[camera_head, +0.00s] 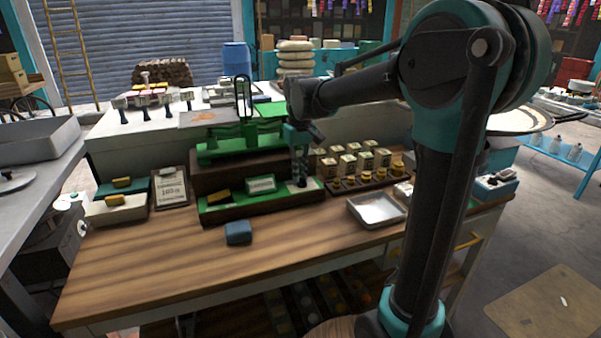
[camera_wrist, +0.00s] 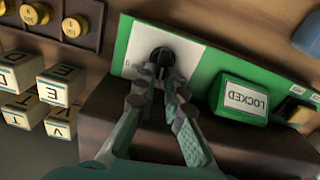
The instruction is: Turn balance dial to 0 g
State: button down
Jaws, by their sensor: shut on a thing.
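The balance dial (camera_wrist: 162,56) is a small dark round knob on a white plate at one end of the green panel (camera_wrist: 126,36). In the wrist view my gripper (camera_wrist: 161,72) is shut on the dial, its fingertips close around it and covering part of it. The dial's pointer and most markings are hidden or too small to read. In the head view my gripper (camera_head: 300,180) points down at the right end of the green panel (camera_head: 228,210). A green block reading "LOCKED" (camera_wrist: 245,98) sits on the same panel; it also shows in the head view (camera_head: 261,184).
A green balance (camera_head: 240,150) stands behind the panel. Brass weights (camera_wrist: 75,26) and lettered blocks (camera_wrist: 60,84) stand beside the gripper. A metal tray (camera_head: 377,209) lies to the right, a blue block (camera_head: 238,233) in front. The front of the wooden table (camera_head: 200,275) is clear.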

jog(key=n, duration=0.5)
jog(key=shift+s+a, duration=0.2)
jog(key=shift+a, duration=0.1)
jog(key=n, duration=0.5)
jog(key=shift+s+a, duration=0.1)
jog(key=shift+s, duration=0.15)
jog(key=shift+n, duration=0.4)
jog(key=c, duration=1.6)
grip_release()
notch_tip(320, 180, up, 12)
